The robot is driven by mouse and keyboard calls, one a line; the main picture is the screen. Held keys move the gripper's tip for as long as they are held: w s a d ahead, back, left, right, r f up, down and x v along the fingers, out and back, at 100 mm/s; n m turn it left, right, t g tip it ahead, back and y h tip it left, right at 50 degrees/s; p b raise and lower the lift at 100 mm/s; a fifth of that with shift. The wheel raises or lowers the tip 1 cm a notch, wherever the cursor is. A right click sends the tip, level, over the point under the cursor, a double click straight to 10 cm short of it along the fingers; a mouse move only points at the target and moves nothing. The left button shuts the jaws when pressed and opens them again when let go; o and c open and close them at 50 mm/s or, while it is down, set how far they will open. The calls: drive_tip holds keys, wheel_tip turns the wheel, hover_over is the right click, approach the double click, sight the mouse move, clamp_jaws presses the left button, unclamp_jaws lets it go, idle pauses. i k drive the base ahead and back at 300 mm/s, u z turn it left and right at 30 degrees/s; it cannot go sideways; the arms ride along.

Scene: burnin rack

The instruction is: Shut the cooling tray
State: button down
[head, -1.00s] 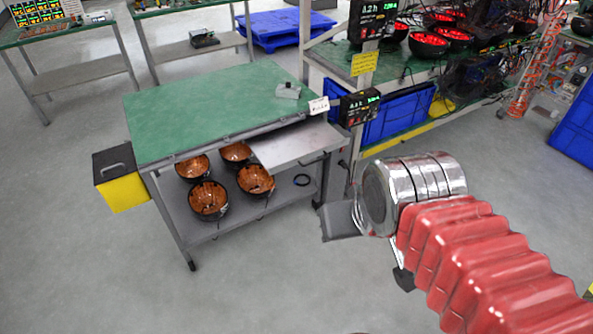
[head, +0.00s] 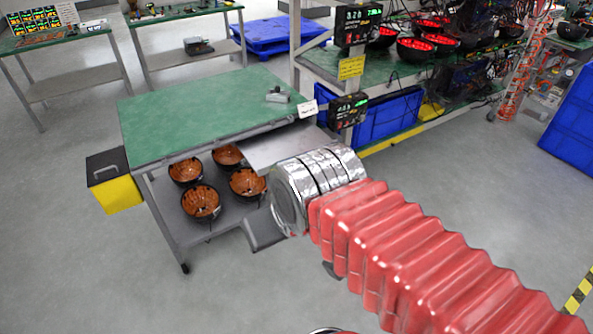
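The cooling tray appears to be the flat grey metal tray (head: 268,148) sticking out from under the right part of the green-topped table (head: 190,115). My gripper (head: 262,232) is at the end of the red-sleeved arm, in front of and below the tray in the picture. Only a grey part of it shows beside the lower shelf. Its fingers are mostly hidden behind the wrist, so I cannot tell whether they are open or touch anything.
Several black bowls with copper-coloured insides (head: 201,203) stand on the table's lower shelf. A rack (head: 395,75) with red-lit units and blue crates (head: 388,118) stands behind right. The floor in front is clear.

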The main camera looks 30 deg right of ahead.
sight(261, 151)
drive_tip(key=z, duration=0.05)
drive_tip(key=i, duration=1)
drive_tip(key=u, duration=0.05)
